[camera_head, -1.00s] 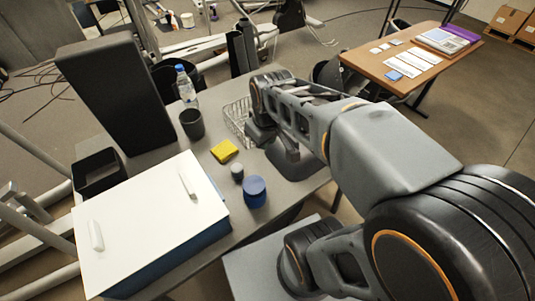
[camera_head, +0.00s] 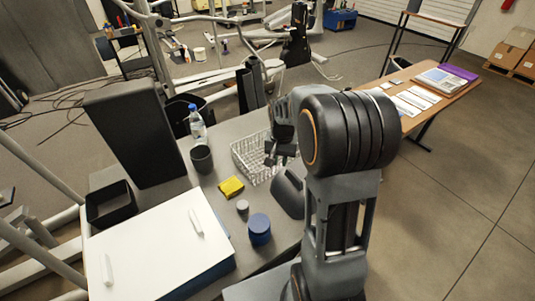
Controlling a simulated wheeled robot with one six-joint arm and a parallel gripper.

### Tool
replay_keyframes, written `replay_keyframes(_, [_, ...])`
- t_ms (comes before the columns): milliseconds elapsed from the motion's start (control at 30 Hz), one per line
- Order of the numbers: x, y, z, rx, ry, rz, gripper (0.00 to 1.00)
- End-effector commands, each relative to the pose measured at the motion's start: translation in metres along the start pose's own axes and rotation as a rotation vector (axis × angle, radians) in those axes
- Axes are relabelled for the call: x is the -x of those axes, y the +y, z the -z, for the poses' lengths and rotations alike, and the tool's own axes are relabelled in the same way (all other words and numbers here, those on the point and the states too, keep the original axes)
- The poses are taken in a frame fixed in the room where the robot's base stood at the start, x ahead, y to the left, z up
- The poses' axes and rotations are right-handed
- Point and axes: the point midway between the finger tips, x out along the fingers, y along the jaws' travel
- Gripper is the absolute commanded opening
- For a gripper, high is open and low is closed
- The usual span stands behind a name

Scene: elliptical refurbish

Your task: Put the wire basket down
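My arm hides some of the basket's right side. The fingertips are small and dark here, so I cannot tell whether they hold the rim or are apart.
A white-topped box (camera_head: 160,245) fills the front left. A brown table (camera_head: 440,98) stands at the right.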

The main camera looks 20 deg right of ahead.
Motion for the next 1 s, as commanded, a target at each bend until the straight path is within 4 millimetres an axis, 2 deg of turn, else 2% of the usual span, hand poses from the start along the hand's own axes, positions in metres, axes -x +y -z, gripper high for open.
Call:
replay_keyframes(33, [-0.002, 0.001, 0.020, -0.090, -0.012, -0.005, 0.17])
replay_keyframes(200, [-0.008, -0.003, 0.078, -0.442, -0.006, -0.004, 0.17])
replay_keyframes(300, [0.006, -0.009, 0.095, -0.600, 0.027, 0.017, 0.17])
replay_keyframes(400, [0.012, -0.011, 0.098, -0.707, 0.033, 0.023, 0.17])
replay_keyframes(533, [0.005, -0.010, 0.096, -0.777, 0.026, 0.019, 0.17])
replay_keyframes(800, [-0.040, -0.010, 0.097, -0.795, 0.024, 0.018, 0.17])
replay_keyframes(1000, [-0.066, -0.010, 0.098, -0.793, 0.025, 0.019, 0.17])
